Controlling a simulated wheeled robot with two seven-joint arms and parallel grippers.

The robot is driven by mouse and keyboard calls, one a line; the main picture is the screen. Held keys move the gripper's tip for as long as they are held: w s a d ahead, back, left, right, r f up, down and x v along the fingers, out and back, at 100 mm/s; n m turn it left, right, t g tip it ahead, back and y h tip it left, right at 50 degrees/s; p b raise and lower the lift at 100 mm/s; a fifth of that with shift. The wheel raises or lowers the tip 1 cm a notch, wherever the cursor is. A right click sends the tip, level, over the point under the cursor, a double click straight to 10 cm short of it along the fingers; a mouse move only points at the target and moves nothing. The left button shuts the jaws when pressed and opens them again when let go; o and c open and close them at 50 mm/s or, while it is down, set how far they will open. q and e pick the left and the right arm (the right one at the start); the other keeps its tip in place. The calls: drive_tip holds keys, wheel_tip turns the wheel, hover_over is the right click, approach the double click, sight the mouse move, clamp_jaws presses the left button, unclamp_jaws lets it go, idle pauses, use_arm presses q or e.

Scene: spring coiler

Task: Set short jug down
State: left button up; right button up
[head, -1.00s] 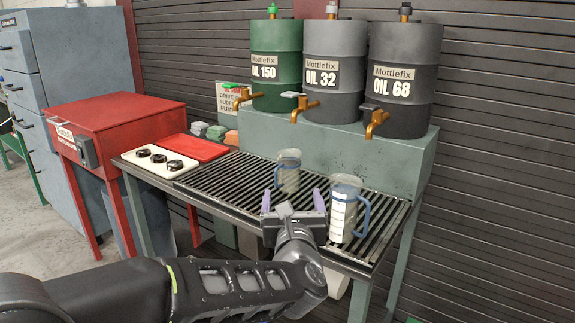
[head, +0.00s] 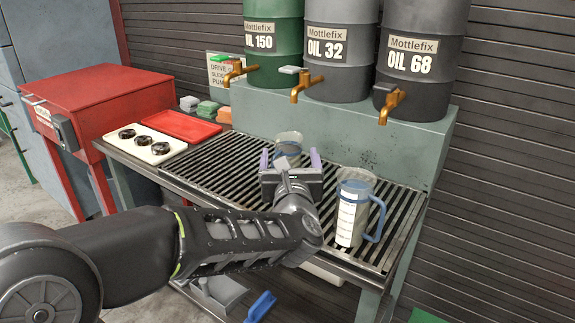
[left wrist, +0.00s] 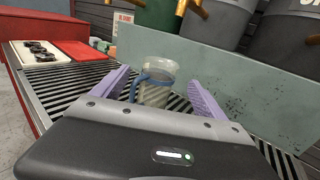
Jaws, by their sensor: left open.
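The short jug (head: 289,141) stands upright on the slatted grate (head: 218,166), partly hidden behind my left gripper in the head view. In the left wrist view the short jug (left wrist: 155,84) is clear with a blue handle, between and beyond the two purple fingers. My left gripper (head: 291,158) is open, its fingers pointing at the jug; I cannot tell whether they touch it. A taller jug (head: 350,210) with a white scale and a blue handle stands upright on the grate to the right. My right gripper is not in view.
Green (head: 273,45), grey (head: 341,50) and dark grey (head: 421,60) oil drums with brass taps stand on the raised ledge behind. A white tray with black rings (head: 146,155) and a red tray (head: 178,126) lie left. The grate between left trays and jugs is clear.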

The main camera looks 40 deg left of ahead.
sight(289, 150)
use_arm(q)
drive_tip(key=shift+w+a, duration=0.15)
drive_tip(key=shift+w, duration=0.1)
drive_tip(key=shift+x, duration=2.65)
drive_tip(key=shift+s, duration=0.1)
clamp_jaws()
